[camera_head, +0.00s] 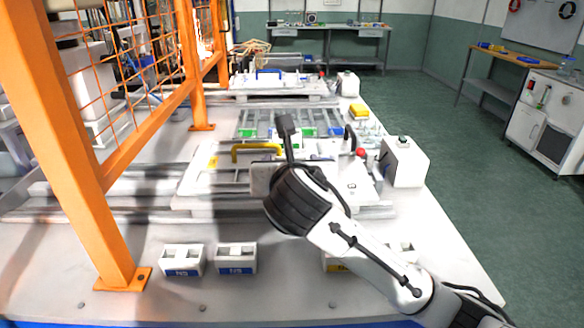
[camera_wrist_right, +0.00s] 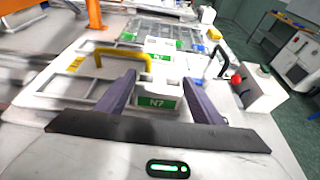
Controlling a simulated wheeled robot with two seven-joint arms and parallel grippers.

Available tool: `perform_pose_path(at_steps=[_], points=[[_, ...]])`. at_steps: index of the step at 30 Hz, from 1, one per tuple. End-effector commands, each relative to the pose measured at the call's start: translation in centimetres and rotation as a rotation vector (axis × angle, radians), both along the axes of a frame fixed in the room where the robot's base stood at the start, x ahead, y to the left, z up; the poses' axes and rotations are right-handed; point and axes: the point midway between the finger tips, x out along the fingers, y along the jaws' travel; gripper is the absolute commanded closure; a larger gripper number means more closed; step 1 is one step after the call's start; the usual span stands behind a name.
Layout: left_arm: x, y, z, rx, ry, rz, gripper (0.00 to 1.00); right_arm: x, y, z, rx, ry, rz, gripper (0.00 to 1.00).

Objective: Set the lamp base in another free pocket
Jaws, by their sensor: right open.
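A white block with a green N7 label (camera_wrist_right: 163,101) lies between the fingers of my right gripper (camera_wrist_right: 160,77) in the right wrist view. The purple fingers are spread, and I cannot tell whether they touch it. No lamp base is plainly recognisable; I cannot tell whether this block is it. A framed rack with slots (camera_head: 262,122) and green-marked pieces stands on the bench beyond. In the head view my right wrist hides the gripper's fingers and the block. My left gripper is not in view.
Two white blocks with blue labels, a left one (camera_head: 182,261) and a right one (camera_head: 236,259), stand at the bench's front. A yellow handle (camera_head: 255,148) rises beside my wrist. A white box (camera_head: 404,162) is right, an orange post (camera_head: 65,140) left. The front left bench is mostly clear.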

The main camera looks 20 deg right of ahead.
Motion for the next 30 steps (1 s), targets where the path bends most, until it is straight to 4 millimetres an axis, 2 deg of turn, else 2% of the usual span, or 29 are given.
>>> perform_pose_path(at_steps=[6,12,30], points=[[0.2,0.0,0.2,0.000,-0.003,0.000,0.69,-4.1,1.3,1.8,0.002,-0.005,0.004,0.39],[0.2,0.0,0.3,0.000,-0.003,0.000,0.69,-6.2,1.9,2.6,0.002,-0.005,0.002,0.39],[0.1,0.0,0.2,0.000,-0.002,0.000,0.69,-6.6,2.0,2.7,0.003,-0.005,0.002,0.39]])
